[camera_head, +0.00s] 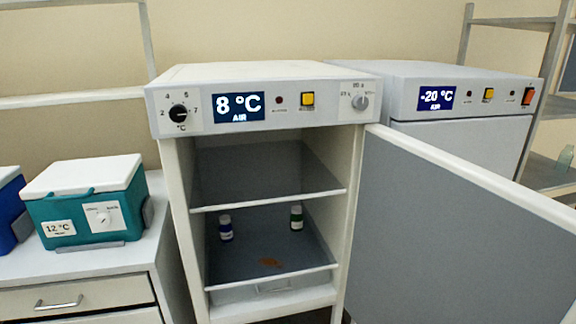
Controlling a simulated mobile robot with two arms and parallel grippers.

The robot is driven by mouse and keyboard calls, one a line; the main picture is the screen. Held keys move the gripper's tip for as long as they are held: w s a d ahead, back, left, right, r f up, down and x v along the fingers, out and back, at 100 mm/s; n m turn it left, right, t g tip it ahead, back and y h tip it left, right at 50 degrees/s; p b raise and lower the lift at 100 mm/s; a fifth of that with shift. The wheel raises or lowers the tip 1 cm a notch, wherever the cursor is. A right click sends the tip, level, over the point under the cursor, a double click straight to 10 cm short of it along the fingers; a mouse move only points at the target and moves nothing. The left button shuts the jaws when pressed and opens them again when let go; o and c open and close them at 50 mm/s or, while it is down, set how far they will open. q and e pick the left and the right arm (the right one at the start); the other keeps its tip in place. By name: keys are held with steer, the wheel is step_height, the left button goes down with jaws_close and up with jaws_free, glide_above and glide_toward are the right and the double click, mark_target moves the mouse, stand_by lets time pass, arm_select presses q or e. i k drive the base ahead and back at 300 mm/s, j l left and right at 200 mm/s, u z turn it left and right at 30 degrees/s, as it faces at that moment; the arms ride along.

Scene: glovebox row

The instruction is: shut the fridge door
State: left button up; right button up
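The fridge (265,75) stands in the middle of the head view, its display reading 8 °C. Its door (455,225) is wide open, hinged on the right side and swung out toward me to the right. The door's lower and outer parts run out of the picture. Inside, the upper shelf (265,172) is empty. The lower shelf (255,272) holds a blue-labelled vial (226,229), a green-labelled vial (297,218) and an orange-brown patch (270,262). Neither of my grippers is in view.
A freezer (450,85) reading -20 °C stands right of the fridge, partly behind the open door. A teal cool box (85,205) and a blue box (10,205) sit on a drawer cabinet (75,297) at left. Metal racks stand at both sides.

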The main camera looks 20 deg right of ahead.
mark_target(438, 236)
steer(key=k+l+u, duration=0.1)
steer(key=l, duration=0.3)
steer(key=k+l+u, duration=0.1)
steer(key=l, duration=0.25)
steer(key=k+l, duration=0.1)
steer(key=l, duration=0.25)
steer(key=k+l+u, duration=0.15)
steer(key=l, duration=0.25)
steer(key=l+u, duration=0.1)
steer(key=l, duration=0.25)
steer(key=k+l+u, duration=0.1)
steer(key=i+l, duration=0.1)
steer(key=l, duration=0.5)
steer(key=i+l+u, duration=0.15)
steer(key=l, duration=1)
steer(key=i+u, duration=0.05)
